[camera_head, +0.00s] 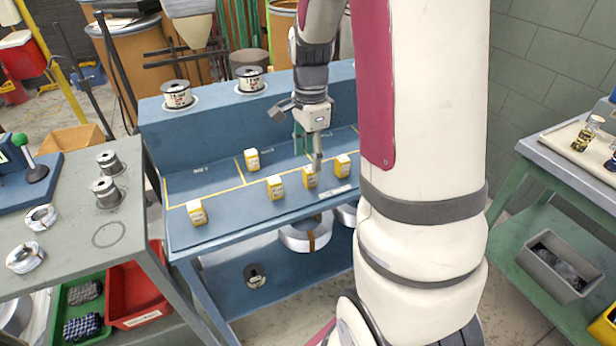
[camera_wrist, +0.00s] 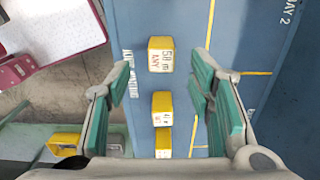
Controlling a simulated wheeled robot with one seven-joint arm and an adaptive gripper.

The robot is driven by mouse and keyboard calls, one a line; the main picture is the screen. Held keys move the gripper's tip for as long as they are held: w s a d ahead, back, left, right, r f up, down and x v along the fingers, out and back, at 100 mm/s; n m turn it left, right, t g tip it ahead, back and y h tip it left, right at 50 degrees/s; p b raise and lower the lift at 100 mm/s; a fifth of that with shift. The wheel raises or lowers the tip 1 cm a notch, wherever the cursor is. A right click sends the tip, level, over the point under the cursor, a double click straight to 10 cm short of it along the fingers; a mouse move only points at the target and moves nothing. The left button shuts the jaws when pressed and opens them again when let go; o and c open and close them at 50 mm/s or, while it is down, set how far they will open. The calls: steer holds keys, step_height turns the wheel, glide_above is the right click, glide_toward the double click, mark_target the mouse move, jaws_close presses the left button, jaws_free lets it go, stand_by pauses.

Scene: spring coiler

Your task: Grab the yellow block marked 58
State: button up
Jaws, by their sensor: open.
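The yellow block marked 58 (camera_wrist: 160,54) shows in the wrist view, its white label facing up the picture's right side. It stands on the blue bench top (camera_wrist: 180,20), framed between my spread fingers but not touched by either. My gripper (camera_wrist: 161,78) is open and empty, with green-padded fingers. In the head view my gripper (camera_head: 302,135) hangs over the bench near the row of yellow blocks. Which of those blocks bears 58 cannot be read there.
Two more yellow blocks (camera_wrist: 161,108) stand in line below it in the wrist view. In the head view other blocks stand at the left (camera_head: 197,212) and back (camera_head: 252,160). Wire spools (camera_head: 177,94) sit on the raised back ledge. A grey table (camera_head: 70,225) adjoins at left.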

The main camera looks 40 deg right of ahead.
mark_target(310, 169)
steer(key=shift+w+f+b, duration=0.1)
steer(key=shift+f+b, duration=0.35)
steer(key=shift+f, duration=2.7)
jaws_close()
